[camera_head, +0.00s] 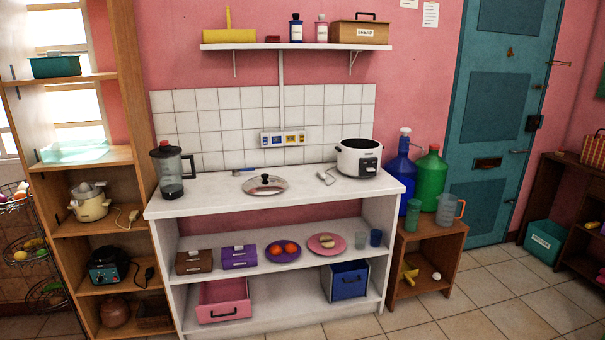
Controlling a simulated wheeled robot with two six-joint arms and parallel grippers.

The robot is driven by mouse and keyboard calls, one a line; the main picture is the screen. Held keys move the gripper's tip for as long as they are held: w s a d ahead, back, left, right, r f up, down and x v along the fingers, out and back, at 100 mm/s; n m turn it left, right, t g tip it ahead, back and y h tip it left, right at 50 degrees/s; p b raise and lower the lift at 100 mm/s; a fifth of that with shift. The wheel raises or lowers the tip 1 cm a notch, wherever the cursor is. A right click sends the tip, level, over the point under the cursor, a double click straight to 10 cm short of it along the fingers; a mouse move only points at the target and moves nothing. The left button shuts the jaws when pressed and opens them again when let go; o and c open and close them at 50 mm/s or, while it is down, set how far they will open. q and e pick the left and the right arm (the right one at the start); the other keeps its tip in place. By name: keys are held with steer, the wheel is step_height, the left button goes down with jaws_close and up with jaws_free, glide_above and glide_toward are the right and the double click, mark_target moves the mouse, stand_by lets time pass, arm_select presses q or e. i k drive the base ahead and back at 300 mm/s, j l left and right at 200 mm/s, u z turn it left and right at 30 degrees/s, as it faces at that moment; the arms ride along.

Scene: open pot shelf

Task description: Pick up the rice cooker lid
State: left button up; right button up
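The rice cooker lid (265,185) lies flat on the white counter (215,196), near its middle. It is a round, see-through glass lid with a metal rim and a dark knob on top. The rice cooker (358,157) stands to its right at the counter's right end. It is white with a dark control panel on its front, and its top is open. Neither of my grippers shows in the head view.
A blender (170,172) stands at the counter's left end. A small pale object with a cord (327,176) lies between lid and cooker. A wall shelf (290,46) hangs above. The counter around the lid is mostly clear. Open shelves flank the counter.

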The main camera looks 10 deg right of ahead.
mark_target(265, 184)
steer(key=i+l, duration=0.15)
steer(key=i, duration=0.2)
steer(key=i+l, duration=0.2)
steer(key=i, duration=0.15)
steer(key=i+l+z, duration=0.1)
steer(key=i, duration=0.25)
